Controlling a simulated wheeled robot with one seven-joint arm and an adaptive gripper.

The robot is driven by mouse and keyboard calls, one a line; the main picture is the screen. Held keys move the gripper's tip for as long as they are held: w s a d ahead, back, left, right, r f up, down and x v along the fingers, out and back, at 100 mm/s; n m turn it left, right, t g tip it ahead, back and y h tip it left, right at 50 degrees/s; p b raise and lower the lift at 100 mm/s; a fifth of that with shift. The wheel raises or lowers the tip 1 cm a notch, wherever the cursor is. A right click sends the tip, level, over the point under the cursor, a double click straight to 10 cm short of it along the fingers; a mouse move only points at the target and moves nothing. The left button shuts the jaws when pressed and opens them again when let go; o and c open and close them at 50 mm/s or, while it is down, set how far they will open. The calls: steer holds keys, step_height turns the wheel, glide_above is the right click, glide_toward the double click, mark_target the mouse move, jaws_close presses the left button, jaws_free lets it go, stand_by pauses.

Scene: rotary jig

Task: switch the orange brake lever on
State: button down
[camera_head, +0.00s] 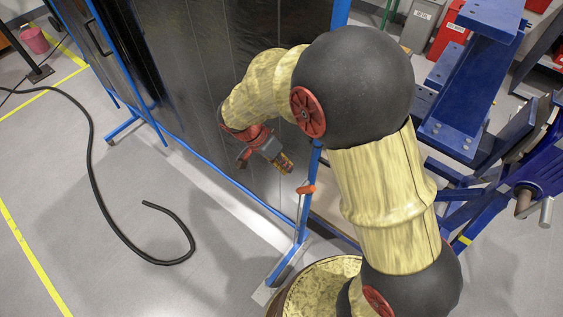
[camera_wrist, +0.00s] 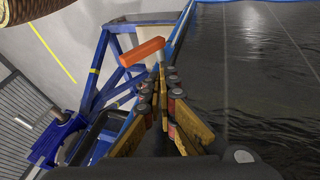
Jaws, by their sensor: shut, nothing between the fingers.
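The brake lever has an orange handle (camera_head: 305,189) on a thin pale shaft. In the head view it stands upright in front of the lower end of a blue frame post. In the wrist view the orange handle (camera_wrist: 142,52) lies tilted just beyond my fingertips, to the upper left. My gripper (camera_head: 287,166) is shut and empty, up and to the left of the handle in the head view, with a small gap seen between them. In the wrist view my gripper (camera_wrist: 161,84) points toward the lever's shaft. The shaft's lower end is partly hidden there by my fingers.
A dark glossy panel (camera_head: 200,100) in a blue frame stands close beside my gripper. A blue rotary jig (camera_head: 465,100) stands at the right. A black hose (camera_head: 92,165) lies on the floor at the left, where the floor is otherwise mostly clear.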

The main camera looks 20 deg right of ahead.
mark_target(298, 190)
steer(key=shift+s+d+f+b, duration=0.2)
steer(key=shift+s+d+f, duration=0.35)
steer(key=shift+f, duration=0.4)
steer(key=shift+s+d+f+b, duration=0.25)
steer(key=shift+s+d+f, duration=0.3)
steer(key=shift+f, duration=0.4)
steer(key=shift+s+d+f+b, duration=0.2)
steer(key=shift+s+d+f, duration=0.2)
steer(key=shift+d+f, duration=0.45)
